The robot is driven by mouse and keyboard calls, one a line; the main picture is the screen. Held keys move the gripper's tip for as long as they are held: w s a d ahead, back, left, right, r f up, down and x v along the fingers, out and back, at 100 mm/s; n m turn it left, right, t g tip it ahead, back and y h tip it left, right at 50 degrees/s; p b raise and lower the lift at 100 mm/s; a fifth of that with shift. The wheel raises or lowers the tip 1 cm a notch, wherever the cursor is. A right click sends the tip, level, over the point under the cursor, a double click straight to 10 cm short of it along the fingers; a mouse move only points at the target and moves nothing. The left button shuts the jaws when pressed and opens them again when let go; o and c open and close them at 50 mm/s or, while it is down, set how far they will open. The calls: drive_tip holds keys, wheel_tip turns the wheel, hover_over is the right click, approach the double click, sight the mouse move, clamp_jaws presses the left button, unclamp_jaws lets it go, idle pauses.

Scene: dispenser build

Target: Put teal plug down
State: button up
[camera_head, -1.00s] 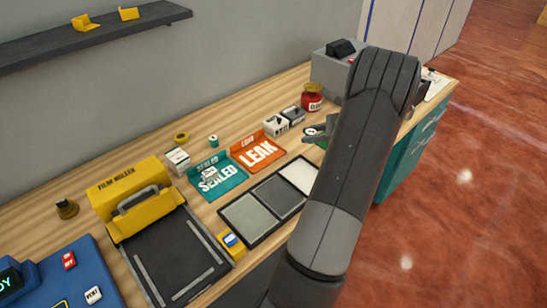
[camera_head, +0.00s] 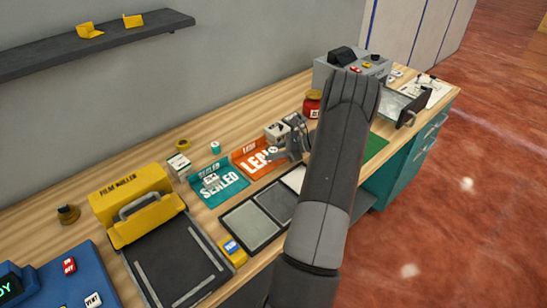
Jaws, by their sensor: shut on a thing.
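My gripper (camera_head: 278,154) is low over the orange LEAK mat (camera_head: 246,163), near its right end. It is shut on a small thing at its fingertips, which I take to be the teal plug. The plug is mostly hidden by the fingers, and its colour is hard to make out. I cannot tell whether it touches the mat. The teal SEALED mat (camera_head: 234,190) lies to the left, with a small pale item on it.
A small teal-and-white cylinder (camera_head: 215,148) stands behind the mats. Pale boxes (camera_head: 276,131) and a red jar (camera_head: 312,104) are behind my gripper. A dark three-pad tray (camera_head: 236,244) lies in front.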

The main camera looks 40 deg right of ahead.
drive_tip(key=shift+f, duration=1.25)
drive_tip(key=shift+f, duration=0.1)
drive_tip(key=o, duration=1)
